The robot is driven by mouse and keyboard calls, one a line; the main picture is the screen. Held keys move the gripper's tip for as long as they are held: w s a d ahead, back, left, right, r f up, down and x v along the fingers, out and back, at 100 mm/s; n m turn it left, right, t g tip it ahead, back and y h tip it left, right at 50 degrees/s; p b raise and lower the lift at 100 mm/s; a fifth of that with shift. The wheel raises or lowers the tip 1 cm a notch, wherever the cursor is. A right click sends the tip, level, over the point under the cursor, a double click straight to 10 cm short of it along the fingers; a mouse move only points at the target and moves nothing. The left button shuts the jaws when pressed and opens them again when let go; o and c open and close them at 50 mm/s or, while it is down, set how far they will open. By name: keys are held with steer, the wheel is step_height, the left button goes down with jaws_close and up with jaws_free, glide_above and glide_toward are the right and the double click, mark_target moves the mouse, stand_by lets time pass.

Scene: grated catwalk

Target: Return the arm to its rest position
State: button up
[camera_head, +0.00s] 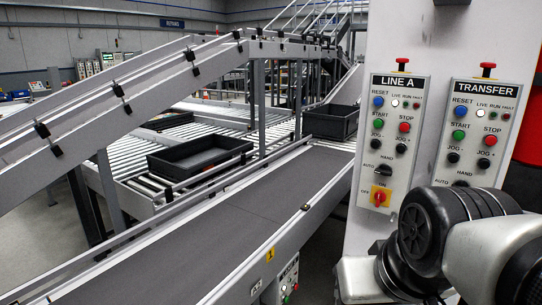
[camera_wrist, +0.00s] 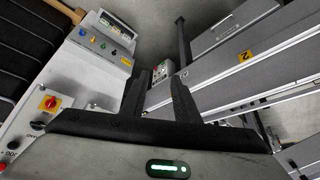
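My arm (camera_head: 478,245), with black and silver links, fills the lower right of the head view, in front of the control column. The gripper end is not clearly visible there. In the wrist view, the two dark fingers of my gripper (camera_wrist: 159,76) stand apart with nothing held between them. A green light glows on the gripper body below them. The fingers point toward the floor and the side of the conveyor.
A white control column (camera_head: 364,150) carries the LINE A panel (camera_head: 392,140) and TRANSFER panel (camera_head: 476,130), close to my arm. A dark conveyor belt (camera_head: 225,225) runs past on the left. Black trays (camera_head: 200,157) sit on rollers beyond. A red rounded object (camera_head: 526,175) stands far right.

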step_height(320, 180, up, 17)
steer(key=s+p, duration=0.1)
steer(key=p, duration=1.5)
steer(key=shift+s, duration=0.25)
steer(key=shift+d+f, duration=0.1)
